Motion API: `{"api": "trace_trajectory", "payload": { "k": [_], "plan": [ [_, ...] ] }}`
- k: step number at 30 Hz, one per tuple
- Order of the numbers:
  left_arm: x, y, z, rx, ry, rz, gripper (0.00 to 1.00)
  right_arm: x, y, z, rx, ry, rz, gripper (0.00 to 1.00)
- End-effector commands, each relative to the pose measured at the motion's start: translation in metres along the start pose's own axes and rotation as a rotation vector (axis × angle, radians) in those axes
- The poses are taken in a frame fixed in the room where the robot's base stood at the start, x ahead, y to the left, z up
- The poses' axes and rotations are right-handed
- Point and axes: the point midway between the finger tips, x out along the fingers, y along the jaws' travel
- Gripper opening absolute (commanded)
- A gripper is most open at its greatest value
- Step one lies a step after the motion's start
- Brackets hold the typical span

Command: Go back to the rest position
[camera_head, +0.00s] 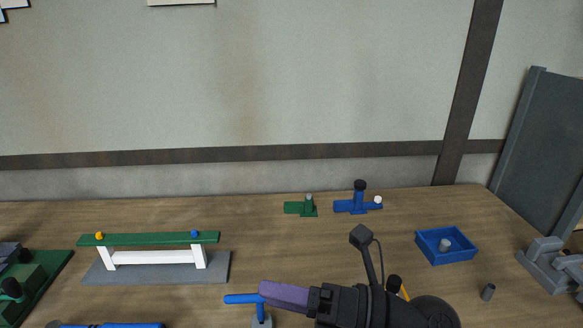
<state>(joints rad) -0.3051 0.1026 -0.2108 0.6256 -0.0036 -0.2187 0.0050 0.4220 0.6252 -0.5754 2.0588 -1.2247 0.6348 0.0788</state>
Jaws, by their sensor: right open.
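My right gripper (268,292) reaches in from the lower right, its purple fingers pointing left. It is open, though the gap between the fingers is hard to see from this side. Its fingertips are close to a blue T-shaped piece (240,298) on a small grey holder (261,322); I cannot tell whether they touch. My left gripper is not in view. A chair frame part with a green top bar (150,239) and white legs stands on a grey plate (160,273) at the left.
Behind my right arm stand a green fixture (295,208) and a blue fixture (350,207). A grey fixture (550,265) is at the right edge, a green one (40,285) at the left.

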Motion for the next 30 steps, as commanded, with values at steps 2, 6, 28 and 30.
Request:
{"api": "trace_trajectory", "payload": {
  "k": [2,6,28,30],
  "plan": [
    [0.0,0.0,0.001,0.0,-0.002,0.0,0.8,-0.009,0.017,0.029,0.251,-0.347,0.179,0.82],
    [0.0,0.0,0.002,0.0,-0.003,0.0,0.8,-0.094,-0.042,0.06,0.893,-1.118,0.264,0.82],
    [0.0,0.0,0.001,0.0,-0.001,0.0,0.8,-0.2,-0.207,-0.236,2.167,-2.044,-0.716,0.82],
    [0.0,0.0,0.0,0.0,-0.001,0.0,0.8,-0.203,-0.232,-0.253,2.167,-2.047,-0.742,0.82]
  ]
}}
